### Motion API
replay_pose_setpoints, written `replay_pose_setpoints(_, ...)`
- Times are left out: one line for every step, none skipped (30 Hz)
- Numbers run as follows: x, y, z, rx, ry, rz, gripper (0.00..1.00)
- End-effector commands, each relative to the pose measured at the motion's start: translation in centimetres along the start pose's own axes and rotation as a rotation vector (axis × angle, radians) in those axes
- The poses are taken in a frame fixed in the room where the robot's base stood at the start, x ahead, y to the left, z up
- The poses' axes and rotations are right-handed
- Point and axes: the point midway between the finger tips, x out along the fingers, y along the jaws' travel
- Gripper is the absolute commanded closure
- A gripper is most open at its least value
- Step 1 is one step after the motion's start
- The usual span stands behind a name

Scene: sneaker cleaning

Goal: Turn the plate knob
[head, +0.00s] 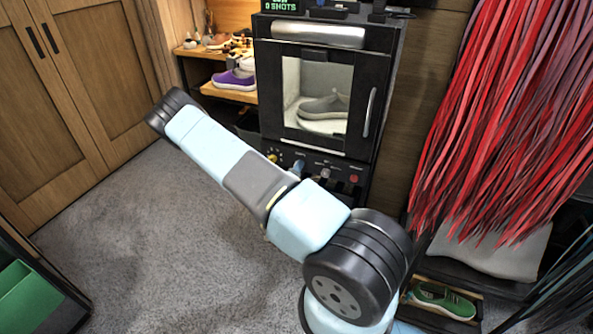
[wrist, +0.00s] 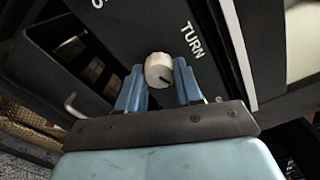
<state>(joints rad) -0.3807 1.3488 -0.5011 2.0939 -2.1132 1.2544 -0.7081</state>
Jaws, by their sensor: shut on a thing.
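The plate knob (wrist: 158,70) is a small round pale knob with a dark mark line, on a black panel beside a white label reading "TURN" in the wrist view. My gripper (wrist: 158,86) has its two blue fingers on either side of the knob and is shut on it. In the head view, the black machine (head: 384,70) has a glass door, with a grey shoe (head: 322,106) on a round pale plate (head: 322,124) inside. The control panel is low on its front.
A wooden shelf with shoes, including a purple sneaker (head: 234,80), stands left of the machine. Red hanging strips (head: 505,110) fill the right. A green shoe (head: 442,300) sits low at the right. Open grey carpet (head: 150,240) lies at the left.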

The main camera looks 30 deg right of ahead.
Motion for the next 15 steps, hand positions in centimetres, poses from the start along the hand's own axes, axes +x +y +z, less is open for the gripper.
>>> replay_pose_setpoints(-0.11,0.23,-0.43,0.038,0.009,0.007,0.96)
replay_pose_setpoints(-0.11,0.23,-0.42,0.067,0.008,0.006,0.95)
replay_pose_setpoints(-0.10,0.23,-0.40,0.105,0.008,0.006,0.95)
replay_pose_setpoints(-0.10,0.23,-0.39,0.134,0.008,0.006,0.96)
replay_pose_setpoints(-0.10,0.24,-0.38,0.162,0.008,0.006,0.96)
replay_pose_setpoints(-0.11,0.24,-0.36,0.201,0.008,0.005,0.96)
replay_pose_setpoints(-0.11,0.25,-0.34,0.229,0.008,0.005,0.96)
replay_pose_setpoints(-0.12,0.26,-0.32,0.258,0.007,0.005,0.96)
replay_pose_setpoints(-0.13,0.28,-0.29,0.296,0.007,0.006,0.95)
replay_pose_setpoints(-0.14,0.30,-0.27,0.325,0.007,0.006,0.95)
replay_pose_setpoints(-0.14,0.31,-0.26,0.353,0.007,0.006,0.95)
replay_pose_setpoints(-0.15,0.32,-0.24,0.391,0.007,0.006,0.95)
replay_pose_setpoints(-0.15,0.32,-0.23,0.420,0.007,0.006,0.95)
replay_pose_setpoints(-0.14,0.32,-0.21,0.448,0.007,0.006,0.95)
replay_pose_setpoints(-0.13,0.32,-0.20,0.486,0.007,0.005,0.95)
